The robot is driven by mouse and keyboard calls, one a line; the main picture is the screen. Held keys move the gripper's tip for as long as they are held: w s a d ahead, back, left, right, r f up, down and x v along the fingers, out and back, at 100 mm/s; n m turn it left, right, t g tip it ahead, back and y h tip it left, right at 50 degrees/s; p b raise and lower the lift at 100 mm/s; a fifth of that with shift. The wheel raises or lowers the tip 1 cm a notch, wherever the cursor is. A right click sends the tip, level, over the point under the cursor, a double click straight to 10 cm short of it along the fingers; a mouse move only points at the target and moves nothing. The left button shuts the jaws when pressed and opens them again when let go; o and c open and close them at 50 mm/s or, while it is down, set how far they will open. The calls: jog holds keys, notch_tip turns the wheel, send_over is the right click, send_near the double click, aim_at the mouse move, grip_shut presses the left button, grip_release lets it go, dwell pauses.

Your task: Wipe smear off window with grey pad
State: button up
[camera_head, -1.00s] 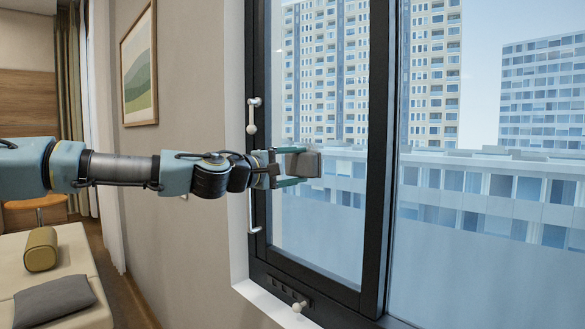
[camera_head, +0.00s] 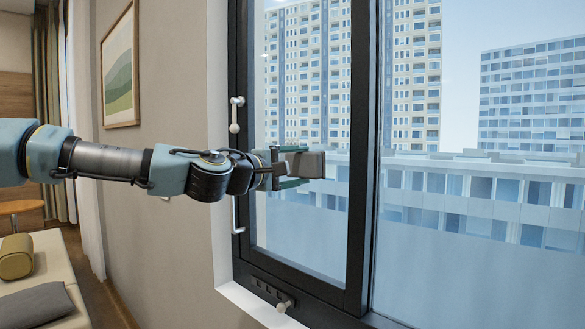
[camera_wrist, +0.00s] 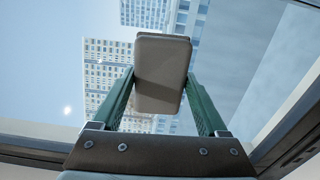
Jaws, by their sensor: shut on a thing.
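My gripper (camera_head: 291,168) is shut on the grey pad (camera_head: 306,164). In the head view the pad is in front of the left window pane (camera_head: 300,225); I cannot tell whether it touches the glass. In the wrist view the pad (camera_wrist: 161,75) is held between the two green fingers of my gripper (camera_wrist: 160,92), with the pane and buildings behind it. I cannot make out a distinct smear on the glass; my gripper and the pad cover part of the pane.
The dark window frame (camera_head: 360,150) surrounds the pane. A white handle (camera_head: 235,115) is on its left side and a small knob (camera_head: 285,305) is low on the frame. A picture (camera_head: 119,70) hangs on the wall. A bed with cushions (camera_head: 35,300) is at lower left.

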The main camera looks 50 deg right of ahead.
jog(key=shift+s, duration=0.45)
jog(key=shift+w+r+p, duration=0.75)
jog(key=shift+w+r, duration=0.75)
jog(key=shift+w, duration=5.45)
jog(key=s+b, duration=0.5)
jog(key=s, duration=0.8)
jog(key=shift+s, duration=0.4)
jog(key=shift+w, duration=0.15)
jog(key=w, duration=1.3)
jog(key=shift+w+d+p, duration=0.25)
jog(key=shift+d+p, duration=0.2)
